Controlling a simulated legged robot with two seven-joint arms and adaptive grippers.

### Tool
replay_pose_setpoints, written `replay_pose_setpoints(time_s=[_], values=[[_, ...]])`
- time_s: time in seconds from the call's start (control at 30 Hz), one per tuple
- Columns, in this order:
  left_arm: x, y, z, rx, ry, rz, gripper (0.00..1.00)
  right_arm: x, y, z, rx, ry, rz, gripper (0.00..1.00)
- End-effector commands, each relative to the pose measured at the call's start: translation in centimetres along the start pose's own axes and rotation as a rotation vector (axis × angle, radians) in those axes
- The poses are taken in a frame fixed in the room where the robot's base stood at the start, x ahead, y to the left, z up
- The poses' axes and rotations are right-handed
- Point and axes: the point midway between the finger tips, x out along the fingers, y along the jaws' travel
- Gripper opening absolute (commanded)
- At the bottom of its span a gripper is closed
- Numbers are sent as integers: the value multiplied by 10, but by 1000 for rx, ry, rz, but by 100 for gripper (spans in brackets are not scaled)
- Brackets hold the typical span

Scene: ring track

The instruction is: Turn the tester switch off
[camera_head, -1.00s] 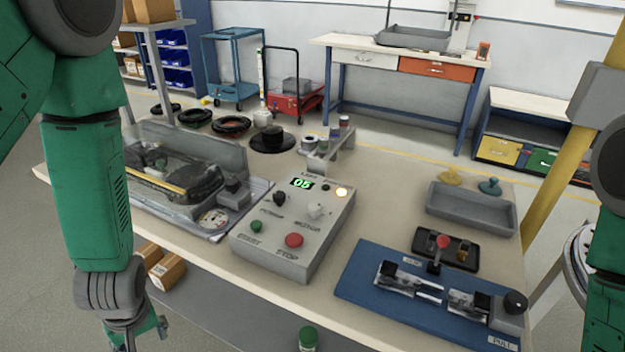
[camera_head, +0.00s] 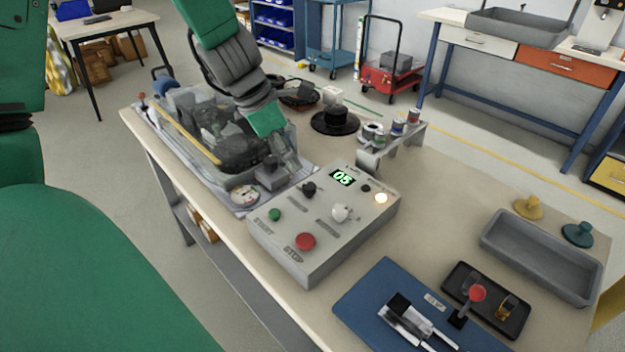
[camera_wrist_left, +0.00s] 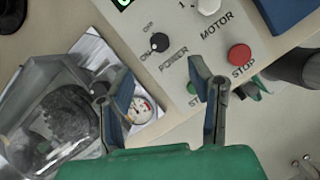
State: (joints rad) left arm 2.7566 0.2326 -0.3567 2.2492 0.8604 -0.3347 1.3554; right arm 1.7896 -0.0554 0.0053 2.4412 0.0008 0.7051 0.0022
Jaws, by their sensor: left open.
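The grey control box (camera_head: 325,225) stands on the bench with its display (camera_head: 343,178) reading 05 in green and a yellow lamp (camera_head: 381,198) lit. The black POWER knob (camera_head: 308,189) is at its left; in the left wrist view the knob (camera_wrist_left: 160,42) sits beside ON and OFF marks, its exact setting too small to tell. The box also has a white MOTOR knob (camera_head: 342,212), a green START button (camera_head: 274,215) and a red STOP button (camera_head: 305,241). My left gripper (camera_head: 287,158) is open and empty, its fingers (camera_wrist_left: 160,88) pointing toward the POWER knob, apart from it.
A clear-covered housing (camera_head: 215,135) stands left of the box, under my left arm. A small rack with spools (camera_head: 385,145) is behind. A blue fixture board (camera_head: 375,300) and grey tray (camera_head: 540,260) lie to the right. The bench between the rack and tray is free.

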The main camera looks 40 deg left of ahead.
Motion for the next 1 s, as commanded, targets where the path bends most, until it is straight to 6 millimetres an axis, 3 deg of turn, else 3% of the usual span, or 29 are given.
replay_pose_setpoints(time_s=[0.03,0.2,0.4,0.6,0.93,1.0], values=[[15,0,-2,0,1,-4,48,7,0,0,1,0,1,48],[54,5,-6,-3,-2,-8,48,19,0,1,2,0,1,48],[89,9,-9,-3,-5,-10,48,29,0,2,1,0,1,48],[104,5,-5,0,-3,-5,48,34,0,2,0,0,0,48],[105,2,-1,3,0,0,48,34,0,2,1,0,1,48],[106,4,-3,2,-1,-2,23,34,0,2,2,0,1,48]])
